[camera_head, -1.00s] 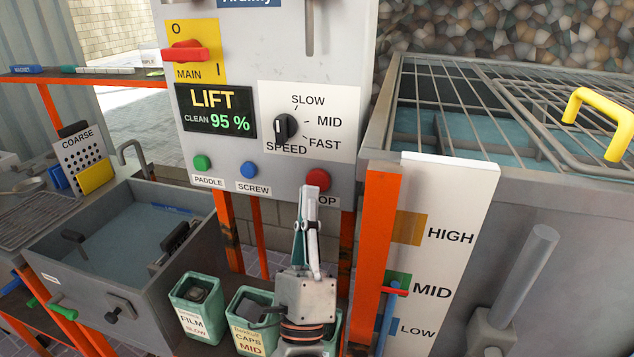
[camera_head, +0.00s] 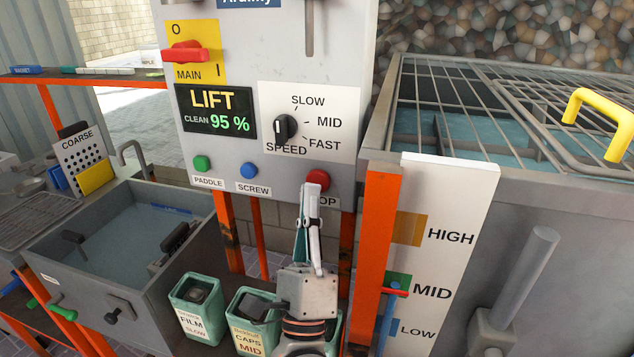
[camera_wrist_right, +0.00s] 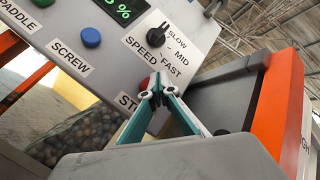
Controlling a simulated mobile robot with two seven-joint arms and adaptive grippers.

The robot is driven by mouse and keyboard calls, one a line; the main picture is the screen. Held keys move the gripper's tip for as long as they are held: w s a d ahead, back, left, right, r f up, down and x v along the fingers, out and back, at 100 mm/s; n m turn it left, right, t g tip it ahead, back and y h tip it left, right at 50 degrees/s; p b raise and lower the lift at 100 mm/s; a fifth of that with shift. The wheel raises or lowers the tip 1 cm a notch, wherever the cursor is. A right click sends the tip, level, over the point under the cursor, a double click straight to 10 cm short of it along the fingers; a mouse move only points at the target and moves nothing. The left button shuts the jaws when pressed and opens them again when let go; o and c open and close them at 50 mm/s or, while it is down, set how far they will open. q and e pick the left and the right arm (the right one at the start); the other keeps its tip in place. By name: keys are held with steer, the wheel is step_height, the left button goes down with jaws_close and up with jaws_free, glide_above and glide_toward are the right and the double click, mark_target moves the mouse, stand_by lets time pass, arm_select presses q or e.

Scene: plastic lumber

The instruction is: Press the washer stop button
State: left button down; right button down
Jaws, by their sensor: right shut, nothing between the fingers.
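The red stop button (camera_head: 318,179) is at the lower right of the grey control panel (camera_head: 235,60). The label below it is partly covered, with "OP" showing. My right gripper (camera_head: 311,188) is shut and empty, pointing up with its tips just below and overlapping the button's lower left in the head view. In the right wrist view, the tips (camera_wrist_right: 157,91) cover most of the button, and a red edge (camera_wrist_right: 146,84) shows beside them. I cannot tell whether the tips touch it. My left gripper is not in view.
A green paddle button (camera_head: 202,163) and a blue screw button (camera_head: 248,171) sit left on the panel, below the display (camera_head: 216,111). The speed knob (camera_head: 285,128) is above. An orange post (camera_head: 376,240) and white level board (camera_head: 445,240) stand close to the right.

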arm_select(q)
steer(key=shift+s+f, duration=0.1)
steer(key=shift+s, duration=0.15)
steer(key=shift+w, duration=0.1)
arm_select(e)
steer(key=shift+w, duration=0.1)
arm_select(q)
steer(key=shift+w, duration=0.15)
arm_select(e)
steer(key=shift+w+d, duration=0.15)
steer(key=shift+w, duration=0.2)
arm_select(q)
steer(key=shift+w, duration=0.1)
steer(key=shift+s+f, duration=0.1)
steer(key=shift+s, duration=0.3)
arm_select(e)
steer(key=shift+w+d, duration=0.1)
steer(key=shift+w, duration=0.15)
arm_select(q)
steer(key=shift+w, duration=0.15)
arm_select(e)
steer(key=shift+w, duration=0.2)
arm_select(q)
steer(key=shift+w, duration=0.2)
